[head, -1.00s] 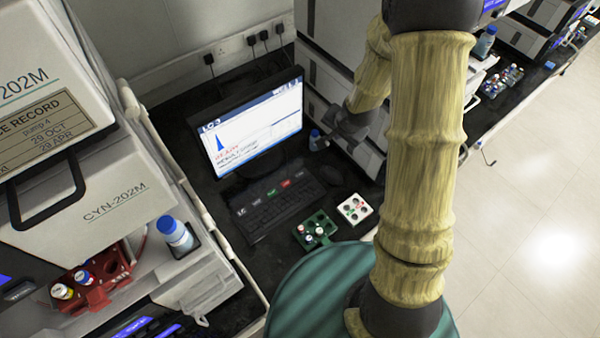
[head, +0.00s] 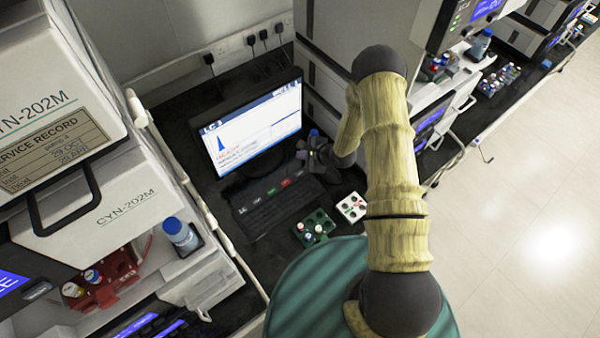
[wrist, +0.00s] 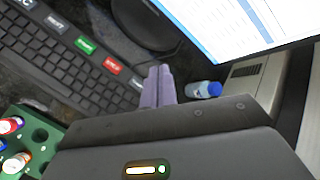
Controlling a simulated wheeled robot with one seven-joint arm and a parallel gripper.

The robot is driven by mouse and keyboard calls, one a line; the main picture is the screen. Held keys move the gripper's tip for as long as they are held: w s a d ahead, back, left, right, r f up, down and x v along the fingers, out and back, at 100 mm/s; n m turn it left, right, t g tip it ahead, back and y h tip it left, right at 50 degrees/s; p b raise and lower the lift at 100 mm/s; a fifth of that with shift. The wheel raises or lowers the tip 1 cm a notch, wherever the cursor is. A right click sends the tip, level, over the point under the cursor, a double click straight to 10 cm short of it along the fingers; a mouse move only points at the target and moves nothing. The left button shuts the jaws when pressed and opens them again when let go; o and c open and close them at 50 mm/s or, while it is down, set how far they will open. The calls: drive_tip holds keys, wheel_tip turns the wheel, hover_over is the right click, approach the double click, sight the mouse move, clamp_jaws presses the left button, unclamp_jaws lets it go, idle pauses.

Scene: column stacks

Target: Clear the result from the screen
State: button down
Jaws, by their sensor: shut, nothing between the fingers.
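The monitor (head: 262,122) stands at the back of the black bench and shows a chart with a blue peak and a red line of text. The black keyboard (head: 262,212) lies in front of it. Its top edge has a green key (wrist: 86,45), a red key (wrist: 111,65) and pale labelled keys. My gripper (head: 303,152) is shut and empty, just right of the monitor's lower right corner. In the wrist view its purple fingertips (wrist: 158,76) show beside the keyboard's right end, right of the red key. I cannot tell their height above it.
A green rack (head: 315,228) with vials and a white rack (head: 352,207) stand in front of the keyboard. A blue-capped bottle (wrist: 204,90) is close to my fingers. Instrument stacks flank the bench on both sides.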

sight(302, 176)
wheel_tip(302, 176, down, 9)
drive_tip(key=b, duration=0.6)
drive_tip(key=shift+b, duration=0.3)
idle(1.8)
drive_tip(key=shift+f, duration=0.35)
drive_tip(key=shift+f+b, duration=0.4)
drive_tip(key=shift+b, duration=0.2)
idle(0.4)
drive_tip(key=shift+r, duration=0.1)
drive_tip(key=shift+r+p, duration=0.6)
drive_tip(key=shift+r, duration=0.15)
drive_tip(key=shift+r+p, duration=1.75)
drive_tip(key=shift+r, duration=0.75)
